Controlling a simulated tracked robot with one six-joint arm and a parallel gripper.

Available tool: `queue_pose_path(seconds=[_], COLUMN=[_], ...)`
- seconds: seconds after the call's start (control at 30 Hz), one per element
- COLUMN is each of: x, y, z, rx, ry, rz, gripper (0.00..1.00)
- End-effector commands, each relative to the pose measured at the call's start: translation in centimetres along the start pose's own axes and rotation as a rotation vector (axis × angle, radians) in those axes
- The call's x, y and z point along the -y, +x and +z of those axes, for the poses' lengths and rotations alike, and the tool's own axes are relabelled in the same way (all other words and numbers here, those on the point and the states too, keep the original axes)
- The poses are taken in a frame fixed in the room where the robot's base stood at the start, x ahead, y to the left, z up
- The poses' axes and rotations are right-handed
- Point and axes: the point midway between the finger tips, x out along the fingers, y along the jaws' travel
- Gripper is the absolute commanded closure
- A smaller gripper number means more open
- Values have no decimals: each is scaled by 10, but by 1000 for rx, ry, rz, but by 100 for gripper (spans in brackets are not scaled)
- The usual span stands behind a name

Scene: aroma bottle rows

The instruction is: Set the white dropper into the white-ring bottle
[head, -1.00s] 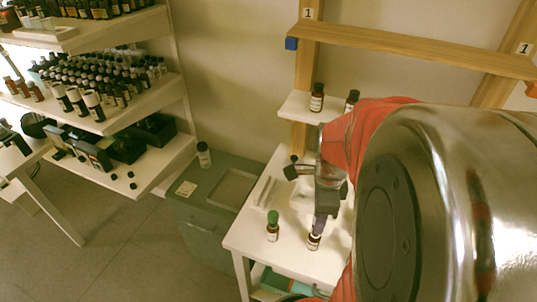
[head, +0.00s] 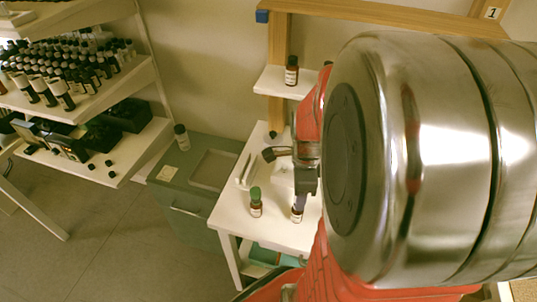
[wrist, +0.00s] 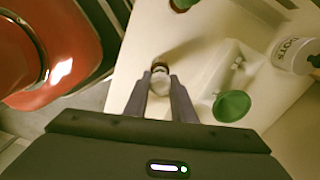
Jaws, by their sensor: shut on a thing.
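My gripper (head: 300,198) points down over a small dark bottle (head: 297,214) with a pale label on the white table (head: 228,212). In the wrist view my gripper (wrist: 161,82) is shut on a whitish, rounded piece, seemingly the white dropper (wrist: 160,87). A brown part (wrist: 160,67) shows just beyond the fingertips. The fingers hide the bottle's neck, so I cannot see a white ring or tell whether the dropper sits in the bottle. A green-topped bottle (head: 256,203) stands upright to the left; its green top (wrist: 232,106) shows right of the fingers in the wrist view.
A white tray-like holder (head: 281,178) lies behind the bottles. A labelled bottle (wrist: 293,54) is at the right of the wrist view. A grey cabinet (head: 175,200) adjoins the table's left. A small shelf (head: 270,82) holds a bottle (head: 291,71). Stocked shelves stand far left.

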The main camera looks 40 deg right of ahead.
Motion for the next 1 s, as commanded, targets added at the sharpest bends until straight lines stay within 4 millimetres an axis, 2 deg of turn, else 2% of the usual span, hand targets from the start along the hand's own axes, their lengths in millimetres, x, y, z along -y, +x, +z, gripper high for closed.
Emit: queue_pose_path(seconds=[0.2, 0.23, 0.5, 0.8, 1.0], x=[0, 0, 0, 0, 1], y=[0, 0, 0, -1, -11], z=[0, 0, 0, 0, 0], rx=[0, 0, 0, 0, 0], ry=[0, 0, 0, 0, 0], rz=[0, 0, -1, -1, -3], gripper=[82, 75, 56, 55, 55])
